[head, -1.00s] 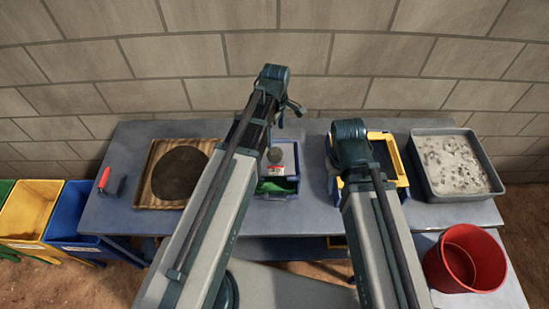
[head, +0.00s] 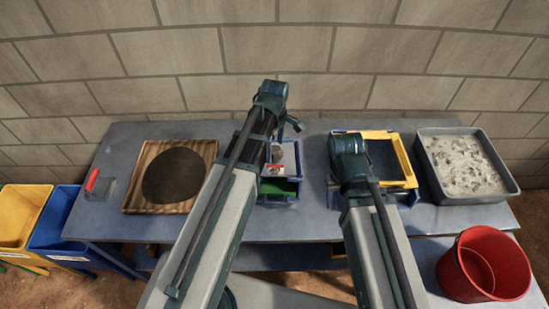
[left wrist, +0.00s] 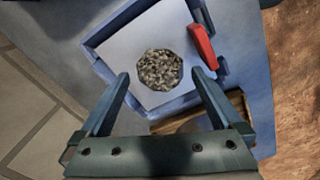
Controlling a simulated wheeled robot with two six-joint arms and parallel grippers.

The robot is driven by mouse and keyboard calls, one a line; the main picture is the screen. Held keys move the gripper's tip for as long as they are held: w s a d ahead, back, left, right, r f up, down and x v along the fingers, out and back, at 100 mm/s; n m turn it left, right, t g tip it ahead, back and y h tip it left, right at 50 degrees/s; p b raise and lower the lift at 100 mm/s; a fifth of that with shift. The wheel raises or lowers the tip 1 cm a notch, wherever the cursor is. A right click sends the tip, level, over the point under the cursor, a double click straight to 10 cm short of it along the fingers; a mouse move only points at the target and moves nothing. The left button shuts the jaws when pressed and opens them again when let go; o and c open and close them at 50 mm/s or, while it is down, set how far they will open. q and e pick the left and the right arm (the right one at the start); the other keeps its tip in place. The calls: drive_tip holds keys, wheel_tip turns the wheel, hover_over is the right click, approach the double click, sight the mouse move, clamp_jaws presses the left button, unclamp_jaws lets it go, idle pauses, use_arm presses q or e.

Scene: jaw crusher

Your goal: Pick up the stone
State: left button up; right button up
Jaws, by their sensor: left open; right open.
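The stone (left wrist: 160,70) is a round, speckled grey lump. In the left wrist view it lies on a pale flat surface inside a blue-rimmed holder (left wrist: 95,42). In the head view my left arm largely covers that spot. My left gripper (left wrist: 161,76) is open, with one finger to each side of the stone in the picture; no contact shows, and the height above it is hard to judge. In the head view the left gripper (head: 290,125) is over the blue holder. My right gripper (head: 348,160) is over the blue and yellow box, its fingers mostly hidden under the wrist.
A red part (left wrist: 203,46) stands at the holder's edge, close to the right finger. On the bench are a wooden board with a dark disc (head: 205,152), a yellow-framed blue box (head: 408,160) and a grey gravel tray (head: 507,178). A red bucket (head: 475,262) is at the right.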

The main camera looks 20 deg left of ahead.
use_arm(q)
wheel_tip(320, 180, down, 2)
drive_tip(key=shift+f+b, duration=0.25)
drive_tip(key=shift+b, duration=0.5)
drive_tip(key=shift+r, duration=0.1)
clamp_jaws()
